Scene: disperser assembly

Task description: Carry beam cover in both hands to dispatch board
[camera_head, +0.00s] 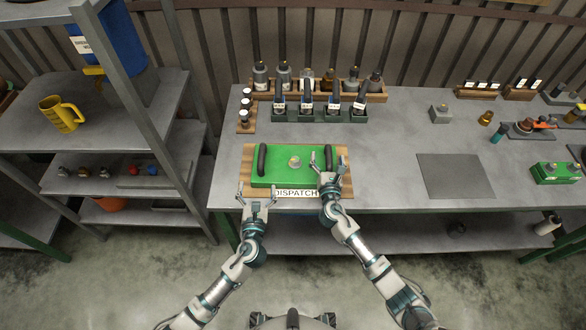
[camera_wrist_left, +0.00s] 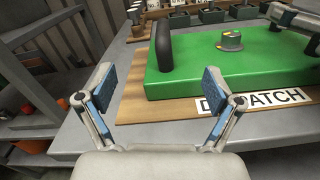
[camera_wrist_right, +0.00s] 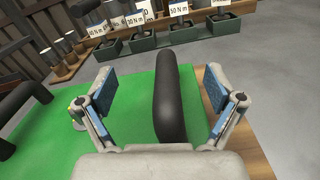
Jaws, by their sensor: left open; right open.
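The green beam cover (camera_head: 290,180) lies on the wooden dispatch board (camera_head: 248,156), which bears a white DISPATCH label (camera_head: 296,193). The cover has a black handle at each end and a round knob (camera_head: 295,162) in the middle. My right gripper (camera_head: 321,162) is open, with its fingers on either side of the right handle (camera_wrist_right: 168,100) and apart from it. My left gripper (camera_head: 256,193) is open and empty in front of the board's left front edge. The left handle (camera_wrist_left: 163,47) stands free beyond it in the left wrist view.
Behind the board stand a dark rack of labelled tools (camera_head: 318,114) and a wooden rack of bottles (camera_head: 376,91). A shelf unit (camera_head: 125,120) with a yellow jug (camera_head: 62,114) is at left. A dark grey mat (camera_head: 455,176) lies right of the board.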

